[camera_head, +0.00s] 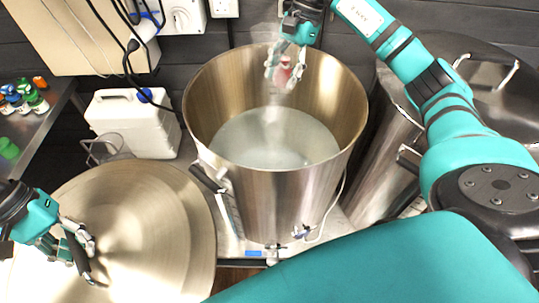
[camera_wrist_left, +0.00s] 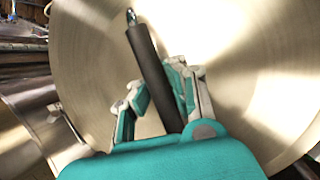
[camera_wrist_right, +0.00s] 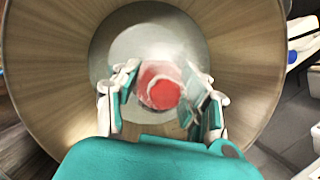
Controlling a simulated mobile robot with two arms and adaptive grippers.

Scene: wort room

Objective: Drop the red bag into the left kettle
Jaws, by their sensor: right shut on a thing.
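The left kettle (camera_head: 206,120) is a tall open steel pot in the middle of the head view, with pale steaming liquid inside. My right gripper (camera_head: 285,72) is over its far inner side, shut on the red bag (camera_wrist_right: 160,92). The bag hangs above the liquid, partly veiled by steam and partly hidden by the fingers. My left gripper (camera_head: 78,248) is at the black handle of a large round steel lid (camera_head: 150,215). In the left wrist view the fingers (camera_wrist_left: 160,95) straddle that handle (camera_wrist_left: 150,65); whether they grip it is unclear.
A second steel kettle with a closed lid (camera_head: 480,75) stands at the right. A white jug (camera_head: 132,120) stands behind the loose lid. Small coloured bottles (camera_head: 22,98) sit on a shelf at the far left. Black cables hang from the back wall.

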